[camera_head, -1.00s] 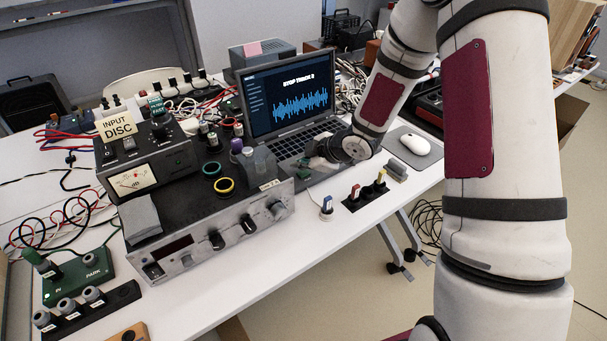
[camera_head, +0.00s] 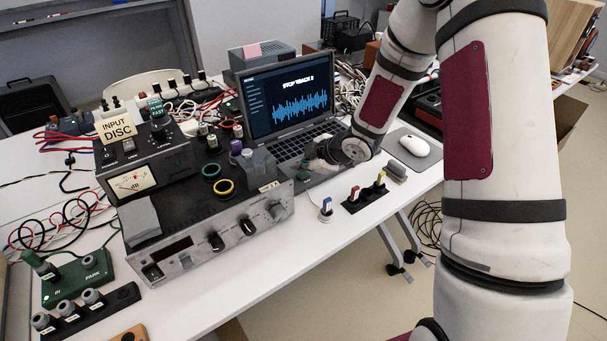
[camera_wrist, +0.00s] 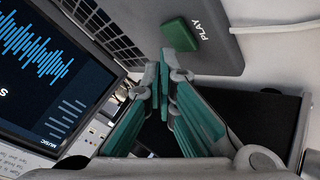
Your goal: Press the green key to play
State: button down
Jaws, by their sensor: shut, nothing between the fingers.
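The green key (camera_wrist: 180,33) is a small raised block beside the word PLAY on the grey laptop's corner in the wrist view. It shows as a small green spot (camera_head: 303,177) at the laptop's front left in the head view. My gripper (camera_wrist: 162,78) is shut and empty, its teal fingers together. Its tips appear just below the key in the wrist view, with a small gap in the picture; I cannot tell the height between them. In the head view my gripper (camera_head: 323,151) is over the laptop's keyboard side. The laptop screen (camera_head: 287,95) reads "STOP TRACK 2" over a blue waveform.
A black and silver amplifier (camera_head: 208,247) with knobs stands left of the laptop. Coloured plugs (camera_head: 354,194) stand in front of the laptop. A white mouse (camera_head: 414,145) lies on a grey pad to the right. Cables crowd the back of the table.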

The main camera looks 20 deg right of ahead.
aim_at(302, 176)
jog(key=shift+f, duration=0.1)
jog(key=shift+f+b, duration=0.35)
jog(key=shift+f, duration=0.05)
jog(key=shift+f, duration=0.25)
dwell(0.8)
jog(key=shift+r+p, duration=0.5)
jog(key=shift+r, duration=0.25)
notch_tip(302, 176, up, 6)
jog(key=p, duration=0.5)
jog(key=shift+p, duration=0.4)
